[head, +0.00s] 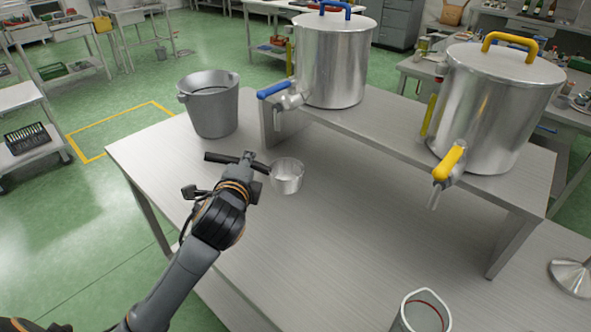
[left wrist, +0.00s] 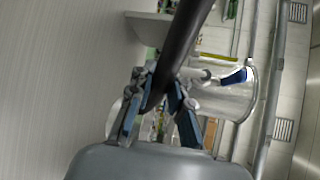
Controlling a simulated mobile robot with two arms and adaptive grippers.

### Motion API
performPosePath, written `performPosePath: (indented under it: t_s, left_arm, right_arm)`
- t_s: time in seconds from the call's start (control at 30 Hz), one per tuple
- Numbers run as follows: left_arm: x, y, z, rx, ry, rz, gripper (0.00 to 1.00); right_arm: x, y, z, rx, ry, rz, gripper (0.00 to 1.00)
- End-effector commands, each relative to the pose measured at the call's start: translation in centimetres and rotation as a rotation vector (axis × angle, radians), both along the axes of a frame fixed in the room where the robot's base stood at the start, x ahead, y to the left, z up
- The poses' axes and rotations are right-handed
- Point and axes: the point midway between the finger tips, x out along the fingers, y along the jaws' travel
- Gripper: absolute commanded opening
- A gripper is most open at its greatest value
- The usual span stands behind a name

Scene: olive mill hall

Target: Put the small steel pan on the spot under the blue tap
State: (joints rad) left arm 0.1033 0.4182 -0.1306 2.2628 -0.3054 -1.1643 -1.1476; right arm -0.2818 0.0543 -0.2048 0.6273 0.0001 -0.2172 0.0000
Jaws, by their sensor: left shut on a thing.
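The small steel pan (head: 287,179) has a round shiny bowl and a dark handle. My left gripper (head: 249,163) is shut on the handle, which also shows between the fingers in the left wrist view (left wrist: 186,38). The bowl is in front of and below the blue tap (head: 273,90), whose spout points down. I cannot tell whether the bowl touches the table or hangs just above it. The blue lever also shows in the left wrist view (left wrist: 234,76). No marked spot is visible under the tap. My right gripper is not in view.
The blue-handled steel tank (head: 335,65) and yellow-handled tank (head: 500,110) stand on a raised shelf (head: 385,122). A grey bucket (head: 212,112) stands at the table's left corner, and a steel jug (head: 422,312) at the front. The table's middle (head: 340,235) is clear.

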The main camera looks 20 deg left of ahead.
Motion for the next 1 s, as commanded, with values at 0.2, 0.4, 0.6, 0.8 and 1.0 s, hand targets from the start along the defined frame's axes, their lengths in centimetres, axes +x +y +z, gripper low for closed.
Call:
performPosePath:
  t_s: [0.2, 0.4, 0.6, 0.8, 1.0]
  left_arm:
    - [2.3, 1.8, -1.3, 0.000, 0.002, 0.004, 0.00]
    - [6.5, 4.6, -3.5, -0.001, 0.001, 0.005, 0.00]
    - [9.4, 6.5, -7.2, -0.004, 0.001, 0.003, 0.00]
    - [10.8, 7.5, -9.1, -0.001, -0.003, 0.002, 0.00]
    - [11.3, 7.8, -11.3, -0.005, 0.002, 0.001, 0.00]
  right_arm:
    - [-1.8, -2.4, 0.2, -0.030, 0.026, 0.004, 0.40]
    - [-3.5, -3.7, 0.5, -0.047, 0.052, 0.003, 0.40]
    - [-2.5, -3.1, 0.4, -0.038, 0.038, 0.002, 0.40]
    - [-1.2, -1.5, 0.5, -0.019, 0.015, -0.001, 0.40]
    - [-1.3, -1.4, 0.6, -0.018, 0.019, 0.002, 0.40]
